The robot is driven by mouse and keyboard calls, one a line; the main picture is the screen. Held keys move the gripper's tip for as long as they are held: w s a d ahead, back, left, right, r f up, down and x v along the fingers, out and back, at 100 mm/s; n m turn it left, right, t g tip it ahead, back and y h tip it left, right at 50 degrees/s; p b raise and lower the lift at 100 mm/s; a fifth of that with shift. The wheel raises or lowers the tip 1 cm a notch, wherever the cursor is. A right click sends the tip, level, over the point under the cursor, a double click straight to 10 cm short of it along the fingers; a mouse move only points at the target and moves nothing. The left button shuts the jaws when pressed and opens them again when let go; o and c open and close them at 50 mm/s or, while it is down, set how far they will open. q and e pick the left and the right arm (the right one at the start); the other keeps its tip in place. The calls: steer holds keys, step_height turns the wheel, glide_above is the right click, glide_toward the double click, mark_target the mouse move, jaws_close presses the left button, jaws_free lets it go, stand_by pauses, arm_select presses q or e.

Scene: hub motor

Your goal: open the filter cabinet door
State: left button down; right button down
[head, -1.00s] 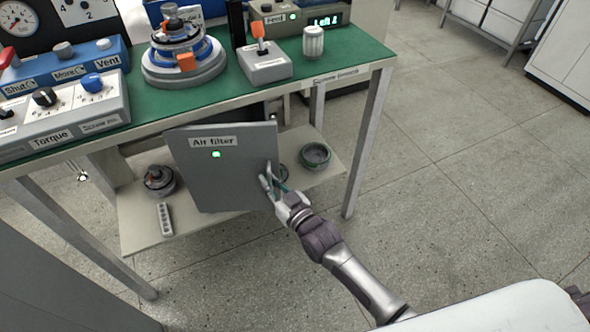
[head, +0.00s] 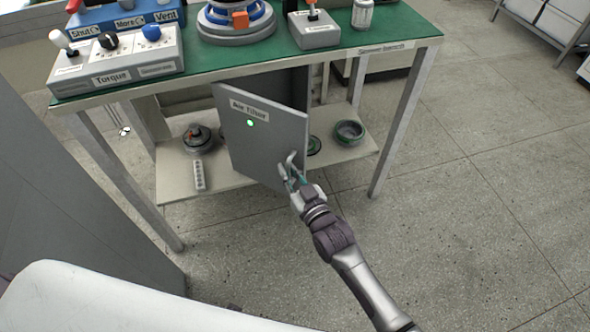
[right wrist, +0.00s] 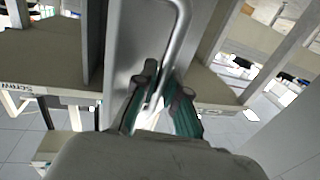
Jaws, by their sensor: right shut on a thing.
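The filter cabinet door (head: 262,140) is a grey panel labelled "Air filter" with a small green light. It stands ajar under the workbench, swung out at an angle, with a dark gap to the grey cabinet body (head: 290,85) behind it. My right gripper (head: 290,172) is at the door's right edge, shut on the metal door handle (head: 291,160). In the right wrist view the handle (right wrist: 183,25) is a bent bar that runs down between the green-padded fingers (right wrist: 160,105). My left gripper is not in view.
The workbench (head: 400,40) has a green top and metal legs. Its lower shelf (head: 222,182) holds a dark round part (head: 197,138), a white strip with holes (head: 199,175) and a green-rimmed bowl (head: 349,133). The floor in front and to the right is clear.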

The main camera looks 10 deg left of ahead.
steer(key=c, duration=1.2)
jaws_free()
steer(key=v, duration=1.2)
